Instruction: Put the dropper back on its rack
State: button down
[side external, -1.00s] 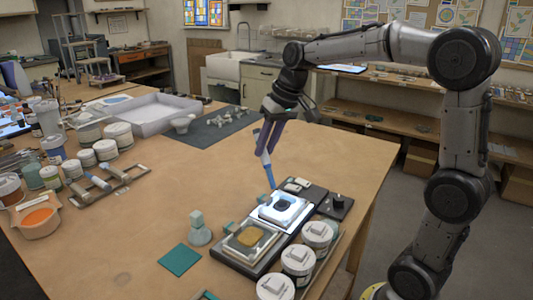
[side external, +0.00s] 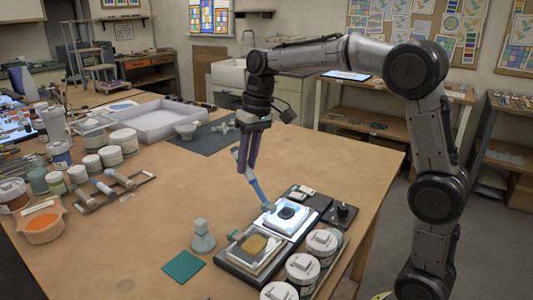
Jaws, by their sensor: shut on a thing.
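My gripper (side external: 249,168) is shut on the dropper (side external: 256,189), a slim tool with a pale upper end and a blue lower part. The dropper is tilted, its top to the left and its tip down to the right, close to the lit white panel (side external: 297,226). Whether the tip touches anything cannot be told. The rack (side external: 126,197) appears to be the low wooden frame at the left of the table, well left of my gripper, with pale-ended tools lying across it.
Several white lidded jars (side external: 303,268) line the front right of the panel. A framed tile (side external: 250,251), a small grey-green stand (side external: 203,240) and a teal square (side external: 184,266) lie near it. An orange pot (side external: 44,228) and jars crowd the left. The table between is clear.

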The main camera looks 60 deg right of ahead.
jog(key=a+f+n+g, duration=0.2)
jog(key=a+f+g, duration=0.2)
jog(key=a, duration=0.7)
jog(key=s+a+f+g, duration=0.1)
jog(key=s+a, duration=0.2)
jog(key=a, duration=0.2)
jog(key=s+a+f+g+h, duration=0.1)
jog(key=s+a+g, duration=0.1)
jog(key=s+a, duration=0.2)
jog(key=s+a+f+g, duration=0.1)
jog(key=s+a+f, duration=0.1)
jog(key=s+a, duration=0.2)
jog(key=shift+a+m+h, duration=0.3)
jog(key=shift+a, duration=0.65)
jog(key=shift+f, duration=2.35)
jog(key=shift+f, duration=0.6)
jog(key=c, duration=0.6)
grip_release()
